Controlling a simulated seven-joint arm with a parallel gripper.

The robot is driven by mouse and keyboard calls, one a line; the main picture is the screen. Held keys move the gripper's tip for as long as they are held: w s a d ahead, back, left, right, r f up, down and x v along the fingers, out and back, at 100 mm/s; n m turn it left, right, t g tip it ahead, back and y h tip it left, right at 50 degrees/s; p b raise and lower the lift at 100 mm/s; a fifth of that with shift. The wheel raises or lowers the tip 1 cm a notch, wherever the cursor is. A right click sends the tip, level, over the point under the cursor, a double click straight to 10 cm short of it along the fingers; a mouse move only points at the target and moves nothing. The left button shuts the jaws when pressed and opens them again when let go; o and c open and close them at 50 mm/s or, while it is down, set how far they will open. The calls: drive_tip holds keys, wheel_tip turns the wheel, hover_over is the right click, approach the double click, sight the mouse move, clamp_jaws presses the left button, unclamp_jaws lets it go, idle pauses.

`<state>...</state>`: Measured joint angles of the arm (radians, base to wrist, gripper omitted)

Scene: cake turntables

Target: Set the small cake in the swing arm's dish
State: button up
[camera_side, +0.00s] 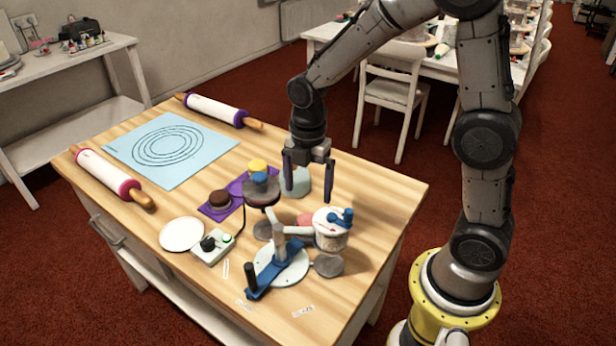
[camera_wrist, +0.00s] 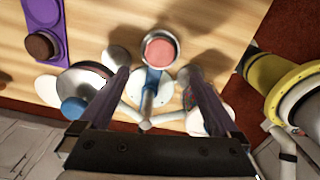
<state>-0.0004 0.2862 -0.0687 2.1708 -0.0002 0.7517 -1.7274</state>
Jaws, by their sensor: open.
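A small round brown cake (camera_side: 220,200) sits on a purple mat (camera_side: 213,212) at the left; the cake also shows in the wrist view (camera_wrist: 41,46). The swing arm is a blue bar (camera_side: 266,284) with a black handle on a white disc. In the wrist view a round metal-rimmed dish (camera_wrist: 175,37) with a pink round inside lies ahead of my fingers; I cannot tell whether the pink is its floor or contents. My gripper (camera_side: 309,195) is open, fingers down, empty, right of the cake. It also shows in the wrist view (camera_wrist: 155,72).
A raised grey turntable (camera_side: 262,193) with a yellow-and-blue piece above stands between cake and gripper. A white tub (camera_side: 331,241) with a blue top, a control box (camera_side: 213,248) and a white plate (camera_side: 182,234) stand nearby. Rolling pins and a blue mat (camera_side: 205,148) lie at the back left.

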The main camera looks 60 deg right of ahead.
drive_tip(key=s+r+m+t, duration=0.5)
drive_tip(key=s+r+m, duration=0.8)
drive_tip(key=s+m, duration=0.4)
drive_tip(key=m, duration=0.2)
drive_tip(key=shift+s+r+m+t, duration=0.15)
drive_tip(key=shift+s+m+t, duration=0.15)
drive_tip(key=shift+m, duration=0.1)
